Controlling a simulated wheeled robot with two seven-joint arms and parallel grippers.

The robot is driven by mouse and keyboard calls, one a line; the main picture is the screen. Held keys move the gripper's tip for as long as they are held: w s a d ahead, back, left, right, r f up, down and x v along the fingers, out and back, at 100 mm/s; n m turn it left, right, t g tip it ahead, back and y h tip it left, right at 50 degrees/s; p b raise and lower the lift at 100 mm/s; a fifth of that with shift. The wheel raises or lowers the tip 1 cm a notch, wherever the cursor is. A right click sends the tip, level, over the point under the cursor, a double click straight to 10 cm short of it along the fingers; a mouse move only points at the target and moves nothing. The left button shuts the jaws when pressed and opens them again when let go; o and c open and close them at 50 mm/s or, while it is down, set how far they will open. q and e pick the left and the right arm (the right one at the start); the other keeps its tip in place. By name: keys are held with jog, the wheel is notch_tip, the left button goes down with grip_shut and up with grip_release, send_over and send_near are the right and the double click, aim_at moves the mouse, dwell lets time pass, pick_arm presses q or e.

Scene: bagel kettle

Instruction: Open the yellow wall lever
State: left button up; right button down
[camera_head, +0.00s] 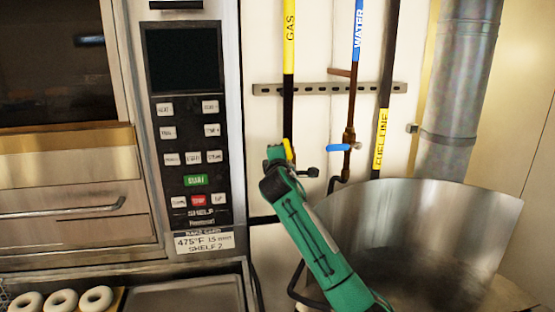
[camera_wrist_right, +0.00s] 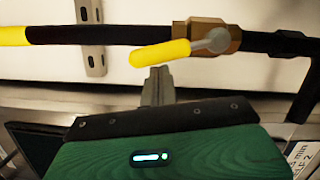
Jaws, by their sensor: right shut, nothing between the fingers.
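The yellow wall lever (camera_wrist_right: 160,53) sits on a brass valve (camera_wrist_right: 207,37) on the dark gas pipe in the right wrist view. The lever sticks out crosswise a little, roughly along the pipe and slightly tilted. In the head view only a bit of the yellow lever (camera_head: 288,149) shows behind my right gripper (camera_head: 276,155). In the right wrist view my right gripper (camera_wrist_right: 157,86) is shut and empty, its fingertips just beside the lever near its free end. I cannot tell if they touch. My left gripper is not in view.
A blue lever (camera_head: 338,148) is on the water pipe to the right. A large metal kettle (camera_head: 440,220) stands at lower right. An oven control panel (camera_head: 190,130) is on the left, with bagels (camera_head: 62,301) below. A perforated rail (camera_head: 325,88) crosses the wall.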

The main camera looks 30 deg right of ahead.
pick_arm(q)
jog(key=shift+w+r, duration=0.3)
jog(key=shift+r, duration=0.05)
pick_arm(e)
jog(key=shift+s+d+r+m+g, duration=0.15)
jog(key=shift+d+r+m, duration=0.1)
jog(key=shift+d+m, duration=0.35)
jog(key=shift+s+d+r+m+g, duration=0.15)
jog(key=shift+d+r+m, duration=0.1)
jog(key=shift+m, duration=0.55)
jog(key=shift+w, duration=0.1)
pick_arm(q)
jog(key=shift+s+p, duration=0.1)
jog(key=shift+p, duration=0.2)
